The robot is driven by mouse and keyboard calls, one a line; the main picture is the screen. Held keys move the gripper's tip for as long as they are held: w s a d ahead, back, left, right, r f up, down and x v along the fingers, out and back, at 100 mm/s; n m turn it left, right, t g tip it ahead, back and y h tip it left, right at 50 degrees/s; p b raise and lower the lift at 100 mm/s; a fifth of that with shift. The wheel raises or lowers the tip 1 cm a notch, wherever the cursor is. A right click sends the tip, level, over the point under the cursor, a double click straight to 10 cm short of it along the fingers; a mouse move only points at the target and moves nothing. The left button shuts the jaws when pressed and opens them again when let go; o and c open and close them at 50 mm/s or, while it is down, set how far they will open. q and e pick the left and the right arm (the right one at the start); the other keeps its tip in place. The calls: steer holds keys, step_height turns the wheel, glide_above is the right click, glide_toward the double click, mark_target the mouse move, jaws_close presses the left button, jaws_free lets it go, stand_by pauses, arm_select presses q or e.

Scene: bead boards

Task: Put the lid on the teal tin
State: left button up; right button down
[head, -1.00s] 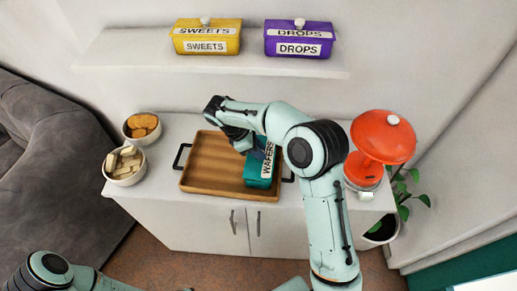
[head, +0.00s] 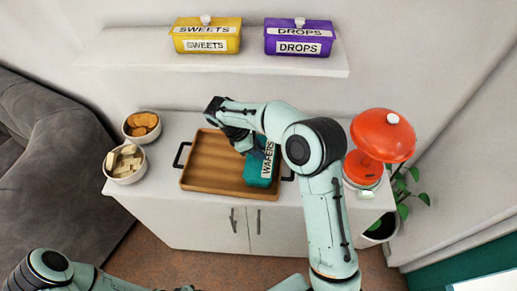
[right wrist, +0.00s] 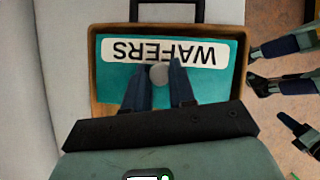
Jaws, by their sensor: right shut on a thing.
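The teal tin (head: 257,177) stands in the right part of the wooden tray, partly behind my right arm. The teal lid (head: 267,160) with its white WAFERS label is over the tin; I cannot tell whether it rests fully on it. In the right wrist view the lid (right wrist: 112,80) lies level below the fingers, its label upside down, and hides the tin's opening. My right gripper (right wrist: 159,80) is shut on the lid's round grey knob (right wrist: 158,75). My left arm shows at the lower left of the head view, but its gripper is out of sight there.
The wooden tray (head: 205,178) with dark handles sits on a white cabinet. Bowls of biscuits (head: 141,125) and pale wafers (head: 125,162) stand left; a red-orange lamp-like object (head: 382,135) stands right. A yellow tin (head: 206,37) and a purple tin (head: 298,39) stand on the shelf above.

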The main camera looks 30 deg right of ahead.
arm_select(q)
steer(key=shift+w+r, duration=0.15)
steer(key=shift+w, duration=0.05)
arm_select(e)
steer(key=shift+c, duration=2.3)
jaws_free()
steer(key=shift+r, duration=0.15)
steer(key=shift+w+r+p, duration=0.1)
steer(key=shift+r+p, duration=0.65)
steer(key=shift+r, duration=0.7)
arm_select(q)
steer(key=shift+w+r, duration=0.9)
steer(key=shift+w, duration=0.15)
arm_select(e)
steer(key=shift+r, duration=2.45)
